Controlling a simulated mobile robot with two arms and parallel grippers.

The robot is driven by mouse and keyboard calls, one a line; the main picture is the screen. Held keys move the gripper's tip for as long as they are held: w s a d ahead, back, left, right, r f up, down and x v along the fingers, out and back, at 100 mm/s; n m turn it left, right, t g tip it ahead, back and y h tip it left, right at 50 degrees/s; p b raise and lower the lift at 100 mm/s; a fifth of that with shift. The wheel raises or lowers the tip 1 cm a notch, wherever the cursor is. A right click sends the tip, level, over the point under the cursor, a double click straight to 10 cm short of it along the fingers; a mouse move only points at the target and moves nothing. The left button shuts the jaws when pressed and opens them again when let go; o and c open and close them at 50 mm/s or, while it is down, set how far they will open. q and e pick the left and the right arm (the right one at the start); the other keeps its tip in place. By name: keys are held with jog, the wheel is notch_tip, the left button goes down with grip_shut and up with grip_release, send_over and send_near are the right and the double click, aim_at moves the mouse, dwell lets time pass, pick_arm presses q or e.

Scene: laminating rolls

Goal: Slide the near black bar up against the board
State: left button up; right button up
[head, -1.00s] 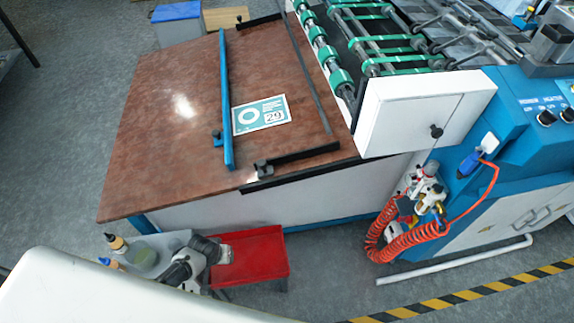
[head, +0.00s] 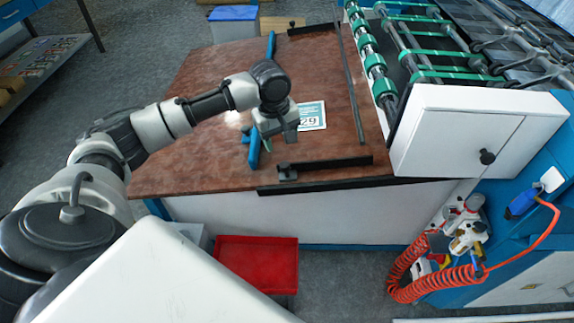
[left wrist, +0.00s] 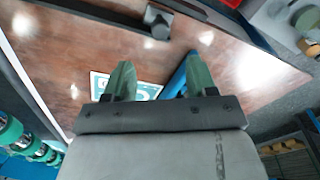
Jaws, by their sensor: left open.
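The near black bar (head: 335,164) lies on the brown tabletop near its front edge, with a dark block (head: 287,173) at its left end. The bar and block also show at the top of the left wrist view (left wrist: 105,14). The white and teal board (head: 312,117), marked 29, lies flat farther back, with a gap of bare tabletop between it and the bar. My left gripper (head: 279,128) hangs over the table, left of the board and behind the block. In the left wrist view its two fingers (left wrist: 160,82) are apart with nothing held. My right gripper is not in view.
A blue bar (head: 254,148) crosses the table lengthwise, partly hidden behind my left gripper. A far black bar (head: 311,28) and a thin rail (head: 349,80) bound the table's right. A white cabinet (head: 455,130) stands right. The tabletop's left part is clear.

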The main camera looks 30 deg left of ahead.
aim_at(285, 164)
pick_arm(q)
jog(key=f, duration=0.3)
jog(key=f+b, duration=0.1)
jog(key=f, duration=0.5)
jog(key=shift+w+d+b, duration=0.25)
jog(key=shift+w+b, duration=0.15)
jog(key=shift+w+f, duration=0.1)
jog(key=shift+f, duration=0.6)
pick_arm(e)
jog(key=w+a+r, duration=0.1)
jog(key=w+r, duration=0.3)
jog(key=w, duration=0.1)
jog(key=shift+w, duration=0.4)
pick_arm(q)
jog(key=shift+c, duration=0.3)
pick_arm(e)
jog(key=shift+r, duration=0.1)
pick_arm(q)
grip_shut()
